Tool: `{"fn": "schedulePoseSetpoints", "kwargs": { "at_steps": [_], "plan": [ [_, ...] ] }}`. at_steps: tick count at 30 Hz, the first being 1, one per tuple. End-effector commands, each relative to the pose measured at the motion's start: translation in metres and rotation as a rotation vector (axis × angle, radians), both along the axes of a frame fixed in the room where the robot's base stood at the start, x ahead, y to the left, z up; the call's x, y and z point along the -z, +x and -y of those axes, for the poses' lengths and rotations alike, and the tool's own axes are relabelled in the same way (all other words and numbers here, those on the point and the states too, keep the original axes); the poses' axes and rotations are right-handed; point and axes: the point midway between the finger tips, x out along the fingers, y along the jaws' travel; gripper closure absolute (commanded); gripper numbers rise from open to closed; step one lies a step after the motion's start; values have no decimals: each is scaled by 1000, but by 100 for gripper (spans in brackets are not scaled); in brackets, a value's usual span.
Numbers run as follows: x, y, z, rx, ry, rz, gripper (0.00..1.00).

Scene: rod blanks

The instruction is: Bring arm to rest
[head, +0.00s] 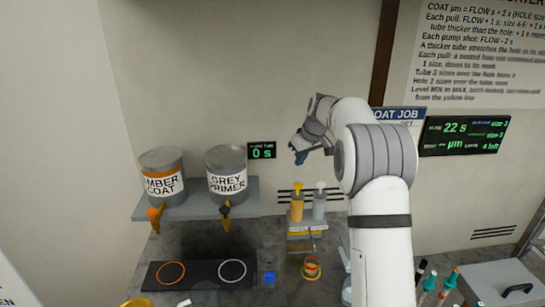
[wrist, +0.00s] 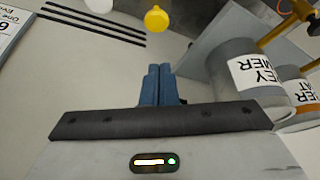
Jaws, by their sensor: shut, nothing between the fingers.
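My gripper (head: 300,156) is raised in front of the back wall, above the bench and to the right of the shelf. In the wrist view its two blue fingers (wrist: 160,84) are together with nothing between them. The white arm (head: 381,220) rises from the lower right and bends at a grey elbow, with the wrist folded to the left. The gripper touches nothing that I can see.
An amber coat can (head: 163,175) and a grey primer can (head: 227,172) stand on a grey shelf (head: 195,211) at left. Pump bottles (head: 297,205) stand below the gripper. A black mat with two rings (head: 200,284) lies on the bench. A striped cup (head: 311,268) stands nearby.

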Motion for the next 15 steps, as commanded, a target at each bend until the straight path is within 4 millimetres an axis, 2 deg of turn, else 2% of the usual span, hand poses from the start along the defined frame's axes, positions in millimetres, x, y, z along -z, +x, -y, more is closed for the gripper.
{"fn": "schedulePoseSetpoints", "kwargs": {
  "at_steps": [5,9,15],
  "plan": [
    [-20,-36,-3,42,-2,-9,100],
    [-36,-84,-6,101,-6,-26,100],
    [-49,-158,-9,186,-12,-47,100]
  ]
}}
